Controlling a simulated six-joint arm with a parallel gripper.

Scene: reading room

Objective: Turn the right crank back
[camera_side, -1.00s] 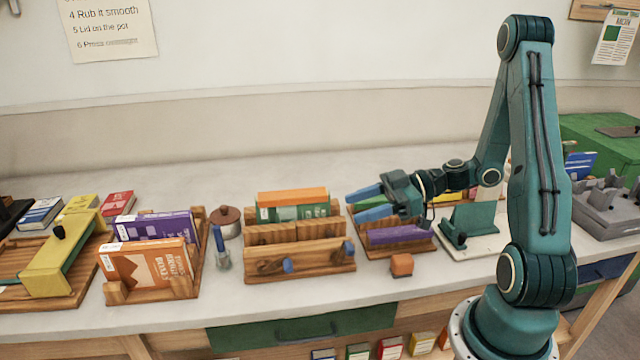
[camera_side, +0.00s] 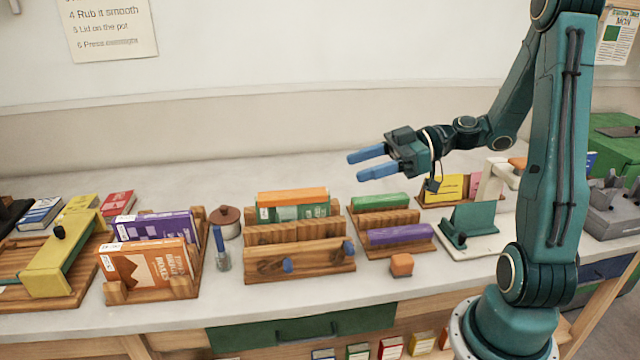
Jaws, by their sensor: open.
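A wooden press (camera_side: 300,234) stands mid-bench with books clamped in it, an orange one on top of a green one. Two cranks with blue handles are on its front: the left crank (camera_side: 288,265) and the right crank (camera_side: 348,247). The right crank's handle sits higher, near the press's right end; the left handle points lower. My gripper (camera_side: 364,165) is open and empty, its blue fingers pointing left. It is raised above the rack to the right of the press, apart from both cranks.
A wooden rack (camera_side: 372,247) holding a green and a purple roll stands right of the press. An orange block (camera_side: 401,264) lies in front of it. A glue bottle (camera_side: 222,250) and a brown-lidded pot (camera_side: 226,222) stand left. The bench behind is clear.

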